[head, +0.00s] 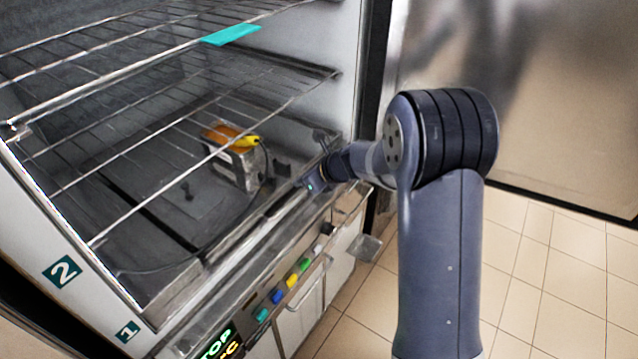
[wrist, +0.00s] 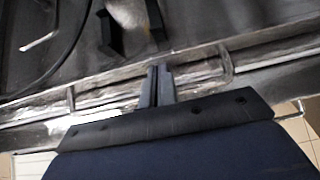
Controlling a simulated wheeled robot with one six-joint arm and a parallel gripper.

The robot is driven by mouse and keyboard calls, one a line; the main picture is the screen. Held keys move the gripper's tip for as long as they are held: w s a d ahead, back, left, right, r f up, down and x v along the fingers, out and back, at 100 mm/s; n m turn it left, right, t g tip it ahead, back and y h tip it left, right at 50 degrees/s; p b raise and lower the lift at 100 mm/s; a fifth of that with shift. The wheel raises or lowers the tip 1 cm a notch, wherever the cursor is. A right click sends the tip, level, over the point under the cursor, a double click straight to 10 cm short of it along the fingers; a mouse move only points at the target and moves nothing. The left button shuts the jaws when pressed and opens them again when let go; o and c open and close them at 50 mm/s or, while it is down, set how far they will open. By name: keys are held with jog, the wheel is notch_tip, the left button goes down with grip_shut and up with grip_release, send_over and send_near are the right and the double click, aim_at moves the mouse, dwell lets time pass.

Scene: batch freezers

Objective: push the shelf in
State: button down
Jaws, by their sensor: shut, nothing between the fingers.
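Two wire shelves sit in the open freezer cabinet in the head view. The upper wire shelf (head: 110,77) has a teal tag (head: 231,34) on its front edge. The lower wire shelf (head: 205,160) is below it, above the cabinet floor. I cannot tell which one the task means. My gripper (head: 312,184) is at the cabinet's lower front edge, below the right end of the lower shelf and apart from it. In the wrist view my gripper (wrist: 159,73) has its fingers together and empty, pointing at the metal front edge; I cannot tell whether they touch it.
A metal device with an orange top and a yellow part (head: 237,158) stands on the cabinet floor. A panel with coloured buttons (head: 291,280) runs below the opening. The cabinet's right side wall (head: 335,60) is close to my arm. Tiled floor (head: 545,270) is clear at right.

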aim_at(285, 174)
jog(key=w+a+p, duration=0.1)
jog(key=w+a, duration=0.1)
jog(key=shift+a, duration=0.4)
jog(key=shift+w+a+r, duration=0.1)
jog(key=shift+w, duration=0.05)
jog(key=shift+a+r, duration=0.1)
jog(key=shift+r, duration=0.05)
